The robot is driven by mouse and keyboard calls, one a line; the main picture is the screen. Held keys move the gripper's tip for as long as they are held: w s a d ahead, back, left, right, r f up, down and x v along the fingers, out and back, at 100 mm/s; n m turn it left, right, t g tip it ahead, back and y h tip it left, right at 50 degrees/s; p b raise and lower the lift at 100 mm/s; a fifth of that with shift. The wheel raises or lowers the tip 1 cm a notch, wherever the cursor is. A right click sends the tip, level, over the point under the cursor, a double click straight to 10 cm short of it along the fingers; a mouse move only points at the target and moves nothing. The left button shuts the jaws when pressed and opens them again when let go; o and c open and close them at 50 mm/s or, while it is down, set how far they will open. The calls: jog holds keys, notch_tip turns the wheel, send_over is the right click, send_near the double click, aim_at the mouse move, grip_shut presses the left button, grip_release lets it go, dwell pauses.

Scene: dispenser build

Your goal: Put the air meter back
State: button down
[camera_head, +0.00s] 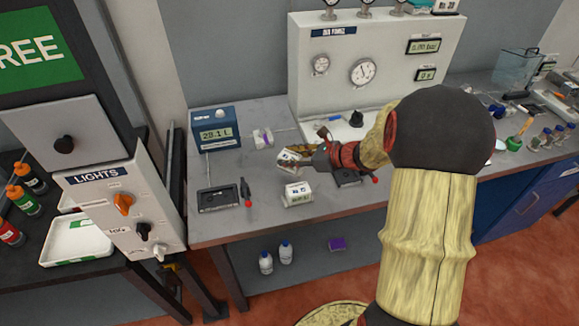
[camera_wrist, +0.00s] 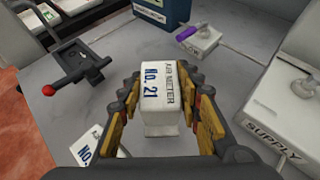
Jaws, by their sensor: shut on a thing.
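The air meter (camera_wrist: 165,95) is a white block with "AIR METER" and "NO. 21" in dark print. My gripper (camera_wrist: 164,88) is shut on it, with one finger on each side. In the head view the air meter (camera_head: 289,160) is at the end of my gripper (camera_head: 302,157), over the middle of the grey bench. I cannot tell its exact height above the bench. A second black holder (camera_head: 347,180) is partly hidden under my arm.
Another white labelled block (camera_head: 298,194) sits near the bench's front edge. A blue display box (camera_head: 214,129) and a white block with a purple part (camera_head: 263,138) stand behind. A white gauge panel (camera_head: 335,75) backs the bench. Bare bench (camera_head: 262,178) lies left of my gripper.

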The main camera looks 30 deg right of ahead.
jog(key=shift+w+f+b, duration=0.2)
jog(key=shift+f+b, duration=0.6)
jog(key=shift+f, duration=0.95)
jog(key=shift+f, duration=0.1)
jog(key=c, duration=1.3)
grip_release()
jog(key=shift+f, duration=0.1)
jog(key=shift+c, duration=0.2)
jog(key=shift+o, duration=0.4)
